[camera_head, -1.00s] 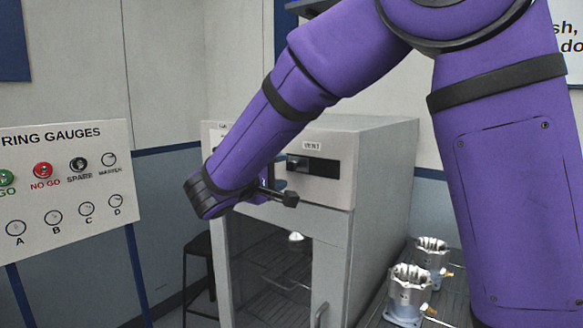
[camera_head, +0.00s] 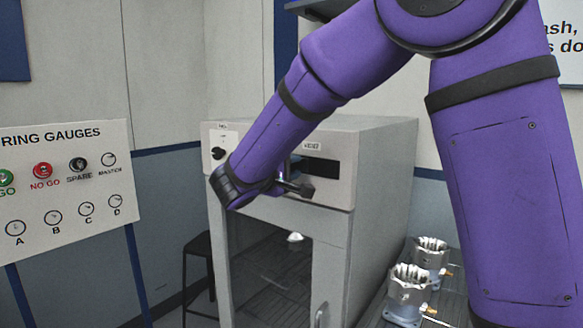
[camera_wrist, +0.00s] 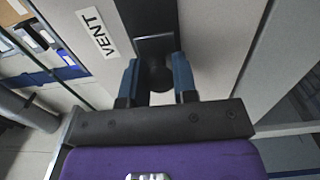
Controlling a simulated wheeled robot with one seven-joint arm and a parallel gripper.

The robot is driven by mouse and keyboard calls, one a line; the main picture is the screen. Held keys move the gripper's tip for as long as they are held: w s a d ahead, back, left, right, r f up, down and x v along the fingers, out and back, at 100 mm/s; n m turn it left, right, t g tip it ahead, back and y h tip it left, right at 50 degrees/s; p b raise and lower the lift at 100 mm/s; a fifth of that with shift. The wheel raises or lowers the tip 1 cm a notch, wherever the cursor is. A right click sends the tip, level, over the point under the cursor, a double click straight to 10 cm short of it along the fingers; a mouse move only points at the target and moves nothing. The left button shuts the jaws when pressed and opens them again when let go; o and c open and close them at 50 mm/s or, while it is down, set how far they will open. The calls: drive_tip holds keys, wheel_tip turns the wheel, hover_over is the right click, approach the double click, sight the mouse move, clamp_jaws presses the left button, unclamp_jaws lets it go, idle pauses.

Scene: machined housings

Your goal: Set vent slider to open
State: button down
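The vent slider is a dark slot (camera_head: 322,168) under a VENT label on the upper front of a grey oven-like cabinet. In the head view its knob is hidden behind my gripper (camera_head: 297,180), which is at the slot's left part. In the wrist view the slot (camera_wrist: 150,18) runs up the picture beside the VENT label (camera_wrist: 97,33). The dark knob (camera_wrist: 155,76) sits between the blue fingers of my gripper (camera_wrist: 157,82). The fingers are apart, one on each side of the knob. I cannot tell whether they touch it.
The grey cabinet (camera_head: 385,180) has a black dial (camera_head: 217,153) at upper left and a windowed door with a handle (camera_head: 321,314). Metal housings (camera_head: 410,285) stand on a rack to the right. A ring gauge board (camera_head: 60,185) stands at left, with a dark stool (camera_head: 200,245) between.

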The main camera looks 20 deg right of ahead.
sight(326, 169)
drive_tip(key=s+d, duration=0.1)
drive_tip(key=s, duration=0.1)
drive_tip(key=s+d, duration=0.1)
drive_tip(key=s, duration=0.1)
drive_tip(key=s+d, duration=0.1)
drive_tip(key=d, duration=0.1)
drive_tip(key=shift+s, duration=0.4)
drive_tip(key=shift+s+f, duration=0.1)
drive_tip(key=c, duration=0.9)
unclamp_jaws()
drive_tip(key=shift+s+d, duration=0.1)
drive_tip(key=shift+s, duration=0.05)
drive_tip(key=v, duration=1)
drive_tip(key=shift+s+a, duration=0.2)
drive_tip(key=shift+a, duration=0.15)
